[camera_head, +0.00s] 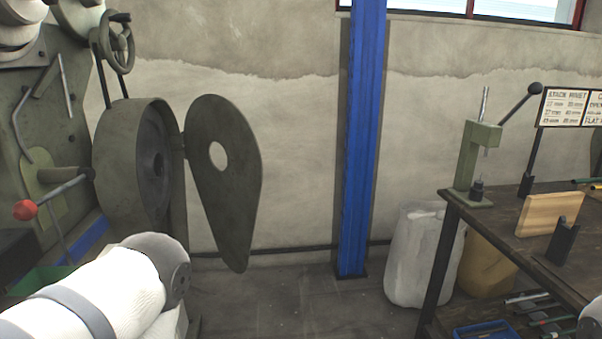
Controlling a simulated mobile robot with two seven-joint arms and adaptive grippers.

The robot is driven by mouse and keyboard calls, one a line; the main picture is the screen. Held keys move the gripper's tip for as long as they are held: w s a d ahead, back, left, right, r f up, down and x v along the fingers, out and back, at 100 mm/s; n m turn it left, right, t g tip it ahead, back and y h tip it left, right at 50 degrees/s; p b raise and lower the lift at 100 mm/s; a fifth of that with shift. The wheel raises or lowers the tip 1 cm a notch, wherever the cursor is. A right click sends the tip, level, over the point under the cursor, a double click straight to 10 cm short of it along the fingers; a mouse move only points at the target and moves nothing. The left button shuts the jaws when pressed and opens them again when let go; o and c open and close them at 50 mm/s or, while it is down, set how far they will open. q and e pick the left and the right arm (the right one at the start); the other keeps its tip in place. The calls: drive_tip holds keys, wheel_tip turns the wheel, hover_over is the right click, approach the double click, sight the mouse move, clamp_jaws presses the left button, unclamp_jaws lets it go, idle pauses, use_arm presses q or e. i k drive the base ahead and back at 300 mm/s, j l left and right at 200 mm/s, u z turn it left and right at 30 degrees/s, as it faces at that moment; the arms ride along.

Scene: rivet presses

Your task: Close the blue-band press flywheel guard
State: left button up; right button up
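The press (60,130) stands at the left, dark green-grey, with a blue band (88,238) low on its body. Its round flywheel housing (130,165) faces right, with the dark wheel (153,155) showing inside. The flywheel guard (225,195) is a dark teardrop-shaped plate with a round hole. It stands swung open to the right of the housing, joined to it at its left edge. My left arm comes in from the lower left, in front of the press base; its gripper is not in view. My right gripper is not in view either.
A blue post (361,140) stands by the wall. A workbench (500,225) at the right carries a small green hand press (475,165) and a wooden block (548,213). White and tan containers stand beside it. The middle floor is clear.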

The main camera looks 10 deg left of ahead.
sight(230, 198)
drive_tip(key=i+l+u, duration=0.1)
drive_tip(key=i+u, duration=0.15)
drive_tip(key=i, duration=0.25)
drive_tip(key=i+l+u, duration=0.2)
drive_tip(key=i, duration=0.3)
drive_tip(key=i+l+u, duration=0.25)
drive_tip(key=i, duration=0.25)
drive_tip(key=i+l+u, duration=0.2)
drive_tip(key=i+l, duration=0.25)
drive_tip(key=i+l+u, duration=0.2)
drive_tip(key=u, duration=0.2)
drive_tip(key=i+l+u, duration=0.2)
drive_tip(key=u, duration=0.2)
drive_tip(key=i+l+u, duration=0.15)
drive_tip(key=l+u, duration=0.65)
drive_tip(key=j+u, duration=0.1)
drive_tip(key=u, duration=0.35)
